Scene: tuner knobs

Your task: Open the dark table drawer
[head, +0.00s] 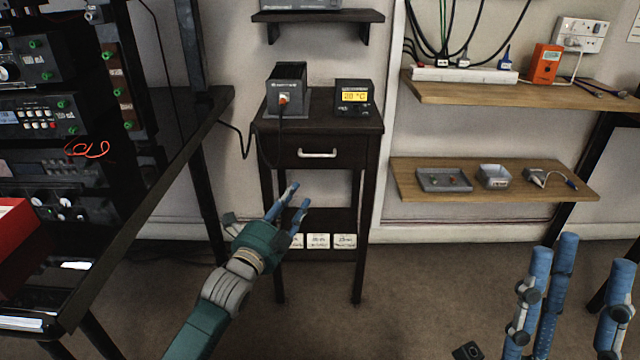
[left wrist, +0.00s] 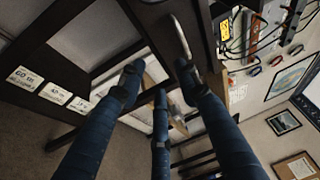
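The dark table (head: 366,126) stands against the wall, and its drawer (head: 350,152) looks shut, its front flush with the frame. A pale bar handle (head: 317,154) runs across the drawer front. My left gripper (head: 297,201) is open and empty, below and a little left of the handle, apart from it. In the left wrist view the handle (left wrist: 180,36) lies just beyond the spread fingertips of my left gripper (left wrist: 158,78). My right gripper (head: 580,255) is open and empty at the lower right, far from the table.
A power supply box (head: 287,88) and a lit display unit (head: 354,97) stand on the table. Labelled white cards (head: 318,241) show low under it. A black equipment rack (head: 60,120) and bench stand at left; wooden shelves (head: 490,180) are at right. The floor before the table is clear.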

